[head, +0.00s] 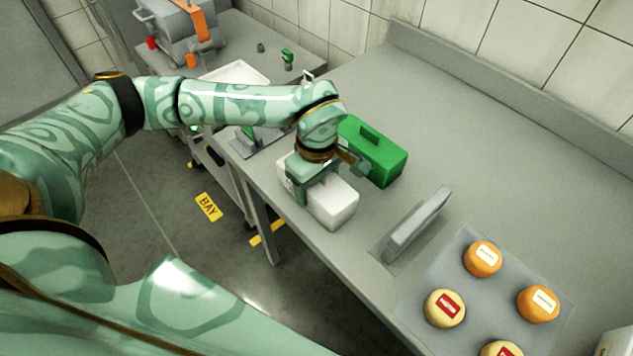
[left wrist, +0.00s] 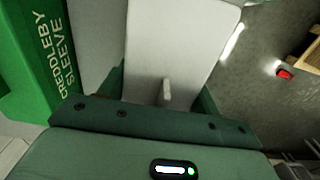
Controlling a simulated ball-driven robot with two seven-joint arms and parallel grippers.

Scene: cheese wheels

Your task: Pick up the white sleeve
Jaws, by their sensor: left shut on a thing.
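The white sleeve (head: 334,204) is a pale box at the front edge of the grey table. It also fills the upper middle of the left wrist view (left wrist: 182,40), with a small pale handle standing on its top. My left gripper (head: 314,186) is over it from above, shut on it, with a finger on either side. The gripper covers the sleeve's middle. I cannot tell whether the sleeve touches the table or is slightly raised. My right gripper is not in view.
A green sleeve (head: 378,158) with a handle stands just behind the white one; its side reads "CREDDLEBY SLEEVE" in the left wrist view (left wrist: 35,60). A grey upright plate (head: 418,224) and a grey mat (head: 462,262) with several cheese wheels lie to the right. The back right table is clear.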

